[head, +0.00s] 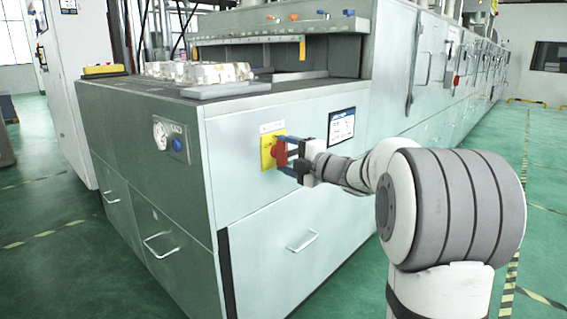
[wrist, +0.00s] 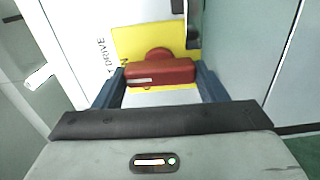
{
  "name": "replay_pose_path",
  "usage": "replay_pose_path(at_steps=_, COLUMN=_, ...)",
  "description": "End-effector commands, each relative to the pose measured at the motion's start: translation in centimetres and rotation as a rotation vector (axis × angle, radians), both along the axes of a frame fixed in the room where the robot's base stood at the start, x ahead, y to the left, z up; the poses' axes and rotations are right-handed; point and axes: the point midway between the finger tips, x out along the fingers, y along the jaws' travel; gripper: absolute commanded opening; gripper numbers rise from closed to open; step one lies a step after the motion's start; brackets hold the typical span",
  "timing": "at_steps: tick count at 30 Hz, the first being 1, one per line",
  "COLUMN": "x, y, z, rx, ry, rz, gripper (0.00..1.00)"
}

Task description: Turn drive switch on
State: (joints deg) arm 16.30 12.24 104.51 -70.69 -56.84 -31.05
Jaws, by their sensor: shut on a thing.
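The drive switch is a red rotary handle (head: 279,152) on a yellow plate (head: 267,141), set on the front face of the grey-green machine cabinet. In the wrist view the red handle (wrist: 159,72) lies crosswise between my blue fingers, in front of the yellow plate (wrist: 184,38). Lettering ending in "DRIVE" shows beside the plate. My gripper (head: 284,156) reaches the handle from the right; it also shows in the wrist view (wrist: 160,80). It is shut on the handle, with a finger at each end. Part of the plate's lettering is hidden.
A small display panel (head: 341,127) sits right of the switch, close to my wrist. A drawer handle (head: 303,242) projects below. Pale castings (head: 205,74) lie on the machine's top. Green floor is open at right.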

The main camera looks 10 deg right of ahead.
Motion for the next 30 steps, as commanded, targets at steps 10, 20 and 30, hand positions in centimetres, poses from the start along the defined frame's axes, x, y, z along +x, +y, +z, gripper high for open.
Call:
replay_pose_path(at_steps=10, x=-0.09, y=0.15, z=-0.56, rx=-0.038, ry=-0.018, rz=0.005, gripper=0.43)
replay_pose_path(at_steps=20, x=-0.09, y=0.16, z=-0.57, rx=-0.038, ry=-0.017, rz=0.005, gripper=0.69)
replay_pose_path(at_steps=30, x=-0.04, y=0.13, z=-0.24, rx=-0.036, ry=-0.021, rz=0.003, gripper=0.87)
